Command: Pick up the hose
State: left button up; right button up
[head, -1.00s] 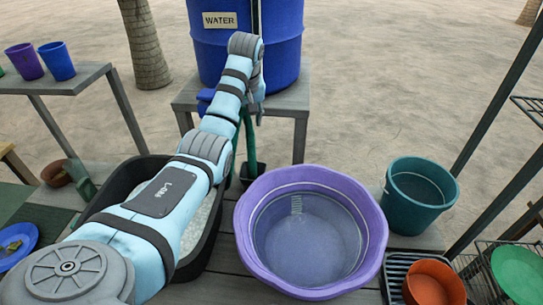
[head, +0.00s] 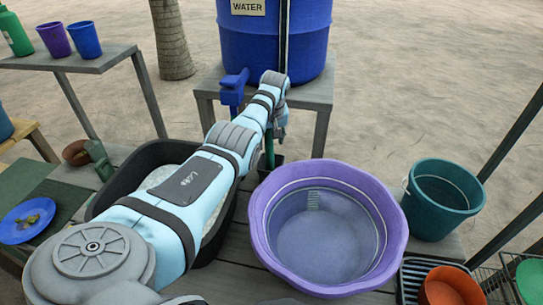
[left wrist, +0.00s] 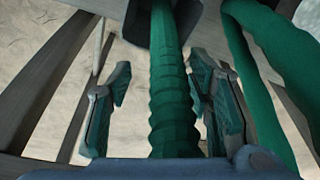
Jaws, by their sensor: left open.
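The green ridged hose (left wrist: 172,90) runs through the middle of the left wrist view, between the two fingers of my left gripper (left wrist: 160,108). The fingers are open, one on each side of the hose, with a gap to it on the left. A second, smoother green length (left wrist: 262,70) passes outside the right finger. In the head view, a short piece of green hose (head: 269,152) shows below my left gripper (head: 280,124), in front of the water stand. The rest is hidden by my arm. My right gripper is not in view.
The blue water barrel (head: 275,45) with its blue tap (head: 233,88) stands on a grey stand (head: 318,95). The purple basin (head: 395,225), black tub (head: 140,170) and teal bucket (head: 442,200) crowd the table around my left arm.

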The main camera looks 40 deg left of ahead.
pick_arm(q)
jog(key=shift+s+r, duration=0.1)
jog(key=shift+c, duration=1.4)
grip_shut()
notch_tip(320, 180, up, 30)
jog(key=p, duration=1.4)
